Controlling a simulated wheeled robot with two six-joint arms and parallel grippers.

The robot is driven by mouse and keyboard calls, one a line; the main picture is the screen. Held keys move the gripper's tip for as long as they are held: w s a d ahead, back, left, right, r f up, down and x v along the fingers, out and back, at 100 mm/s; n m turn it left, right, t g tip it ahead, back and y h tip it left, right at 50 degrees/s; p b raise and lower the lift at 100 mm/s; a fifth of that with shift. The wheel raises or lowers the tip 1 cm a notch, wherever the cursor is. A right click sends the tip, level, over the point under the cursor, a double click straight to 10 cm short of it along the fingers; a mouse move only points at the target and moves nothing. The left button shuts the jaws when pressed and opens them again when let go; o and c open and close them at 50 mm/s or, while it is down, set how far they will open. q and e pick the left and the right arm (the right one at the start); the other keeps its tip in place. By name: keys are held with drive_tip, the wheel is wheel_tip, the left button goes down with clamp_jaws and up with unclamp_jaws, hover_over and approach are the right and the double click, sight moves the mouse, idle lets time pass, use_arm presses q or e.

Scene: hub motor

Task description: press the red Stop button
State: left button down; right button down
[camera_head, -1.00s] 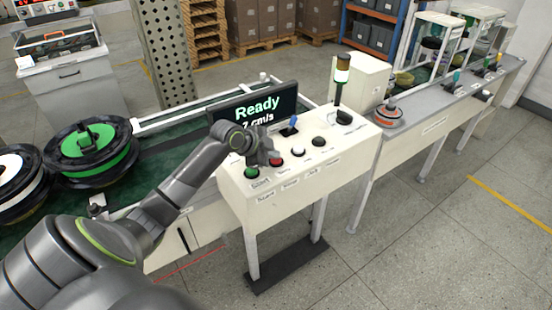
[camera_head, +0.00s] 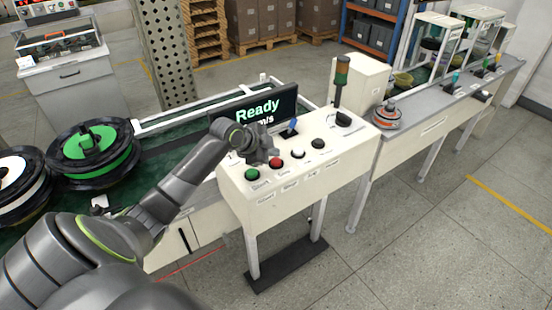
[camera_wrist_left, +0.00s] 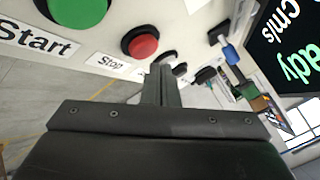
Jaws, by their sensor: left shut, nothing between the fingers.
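The red Stop button (camera_head: 276,163) is a round dome on the sloping top of a cream control console (camera_head: 300,185). In the left wrist view the red button (camera_wrist_left: 143,47) sits above its "Stop" label, beside the big green Start button (camera_wrist_left: 75,10). My left gripper (camera_head: 266,157) is shut and empty, just above and left of the red button in the head view. In the left wrist view its closed fingers (camera_wrist_left: 161,84) point at the panel right of and below the red button. I cannot tell whether they touch the panel. My right gripper is not in view.
The green button (camera_head: 251,174) is left of the red one; white (camera_head: 297,153) and black (camera_head: 318,144) buttons are to its right. A blue-handled switch (camera_head: 289,128) and a "Ready" screen (camera_head: 258,108) stand behind. A signal lamp (camera_head: 341,75) rises at the back right.

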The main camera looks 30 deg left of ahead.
sight(272, 162)
use_arm(q)
wheel_tip(272, 162, up, 5)
drive_tip(key=p, duration=0.4)
drive_tip(key=shift+r, duration=0.1)
idle(0.4)
idle(0.4)
